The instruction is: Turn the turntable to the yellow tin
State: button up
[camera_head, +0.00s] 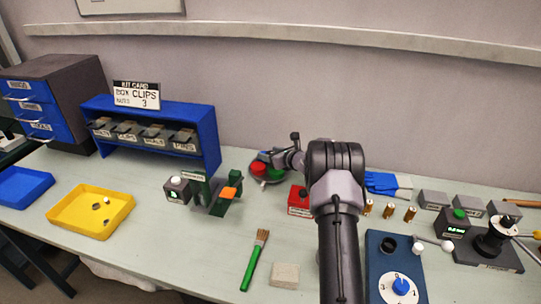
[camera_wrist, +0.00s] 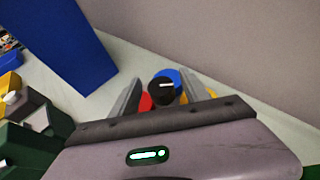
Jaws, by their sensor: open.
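The turntable (camera_head: 262,181) is a small round grey plate behind my arm in the head view. A red tin (camera_head: 257,168) and a green tin (camera_head: 275,174) show on it. In the wrist view, a black round top with a white mark (camera_wrist: 161,88) lies between my fingers. A blue tin (camera_wrist: 173,76) is behind it, a red tin (camera_wrist: 147,102) at its left, and a yellow tin (camera_wrist: 185,95) shows partly at its right beside the finger. My gripper (camera_wrist: 166,92) is open over the turntable. I cannot tell whether the fingers touch anything. The plate is hidden in the wrist view.
A blue rack (camera_head: 208,130) with grey bins stands left of the turntable. A green stand with an orange part (camera_head: 228,193) is in front at left, a red box (camera_head: 299,200) at right. The bench (camera_head: 215,245) is clear between the yellow tray (camera_head: 75,225) and brush.

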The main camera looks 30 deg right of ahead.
grip_shut()
dwell(1.4)
